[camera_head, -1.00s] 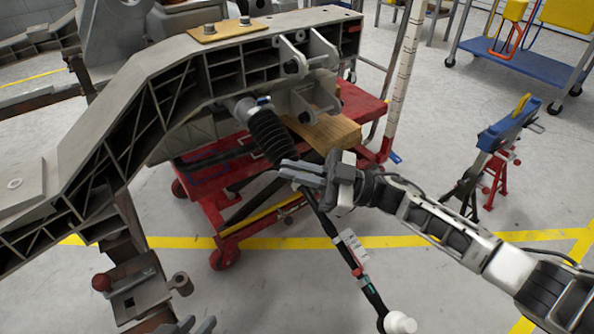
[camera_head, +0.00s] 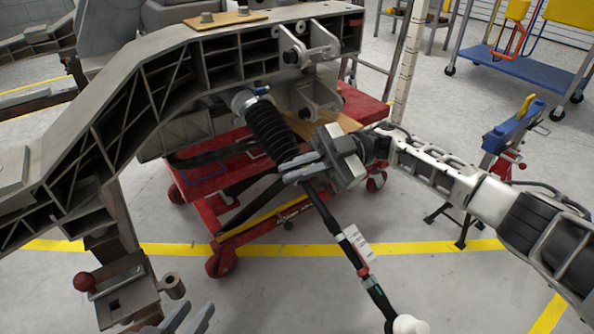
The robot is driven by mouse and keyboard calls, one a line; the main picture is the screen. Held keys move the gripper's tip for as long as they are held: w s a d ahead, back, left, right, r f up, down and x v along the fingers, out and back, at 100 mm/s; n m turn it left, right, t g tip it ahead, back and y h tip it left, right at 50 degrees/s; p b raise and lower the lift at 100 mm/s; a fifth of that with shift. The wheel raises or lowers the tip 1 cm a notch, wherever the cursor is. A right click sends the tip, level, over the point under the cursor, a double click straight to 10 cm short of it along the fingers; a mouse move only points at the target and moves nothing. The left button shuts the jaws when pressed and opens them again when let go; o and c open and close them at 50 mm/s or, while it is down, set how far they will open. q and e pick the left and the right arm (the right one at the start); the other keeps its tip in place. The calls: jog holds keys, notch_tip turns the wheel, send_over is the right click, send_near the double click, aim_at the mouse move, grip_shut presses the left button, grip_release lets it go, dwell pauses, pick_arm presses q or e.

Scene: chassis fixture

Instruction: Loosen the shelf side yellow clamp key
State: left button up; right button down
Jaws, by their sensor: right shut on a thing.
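A yellow key-like handle (camera_head: 525,107) stands on top of a blue clamp or vise (camera_head: 513,127) on a stand at the right; I cannot tell whether it is the shelf side clamp key. My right gripper (camera_head: 302,170) is well to the left of it, shut on a black shaft (camera_head: 322,208) just below a ribbed black bellows (camera_head: 270,130). The shaft slants down to a white end at the bottom. My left gripper (camera_head: 185,318) shows only its fingertips at the bottom edge, open and apart from everything.
A grey chassis frame (camera_head: 110,110) spans the left and upper middle. A red cart (camera_head: 205,222) with a wooden block (camera_head: 345,120) stands under it. A fixture with a red knob (camera_head: 83,281) is at lower left. A blue trolley (camera_head: 520,70) stands at upper right.

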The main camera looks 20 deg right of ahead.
pick_arm(q)
jog(key=shift+r, duration=0.1)
dwell(0.3)
pick_arm(e)
jog(key=c, duration=1.6)
grip_release()
pick_arm(q)
jog(key=shift+a, duration=0.1)
